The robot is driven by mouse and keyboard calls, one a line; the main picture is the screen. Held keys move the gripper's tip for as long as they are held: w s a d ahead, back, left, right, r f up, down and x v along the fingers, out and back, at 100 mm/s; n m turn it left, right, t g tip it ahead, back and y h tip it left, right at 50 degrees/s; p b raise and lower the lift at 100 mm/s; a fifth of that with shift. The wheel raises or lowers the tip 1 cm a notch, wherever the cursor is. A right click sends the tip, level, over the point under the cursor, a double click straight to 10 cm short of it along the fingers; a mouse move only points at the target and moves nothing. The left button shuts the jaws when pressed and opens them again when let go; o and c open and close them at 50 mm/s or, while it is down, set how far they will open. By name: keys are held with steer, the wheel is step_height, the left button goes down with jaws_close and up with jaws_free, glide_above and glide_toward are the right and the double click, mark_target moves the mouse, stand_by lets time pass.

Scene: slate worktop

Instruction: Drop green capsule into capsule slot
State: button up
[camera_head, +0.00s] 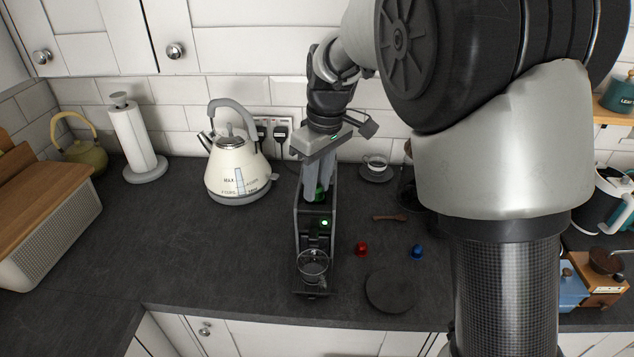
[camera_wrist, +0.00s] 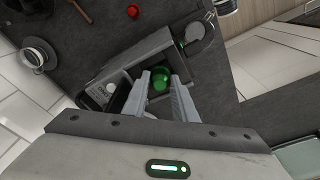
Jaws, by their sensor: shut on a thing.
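My gripper (camera_head: 317,188) points down over the top of the narrow dark coffee machine (camera_head: 299,240). It is shut on the green capsule (camera_head: 320,192), which shows between the fingertips. In the wrist view the green capsule (camera_wrist: 161,79) sits between the two fingers of my gripper (camera_wrist: 160,84). It is over or at the square capsule slot (camera_wrist: 138,70) in the top of the machine. I cannot tell how deep the capsule is in the slot. A glass cup (camera_head: 312,264) stands on the machine's front drip tray, and a green light glows on its front.
A red capsule (camera_head: 361,249), a blue capsule (camera_head: 417,251), a wooden spoon (camera_head: 390,217) and a dark round plate (camera_head: 389,293) lie right of the machine. A cream kettle (camera_head: 237,168) stands close on the left.

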steer(key=shift+f, duration=0.2)
stand_by(0.5)
steer(key=o, duration=1.1)
step_height(320, 180, up, 6)
steer(key=p, duration=0.4)
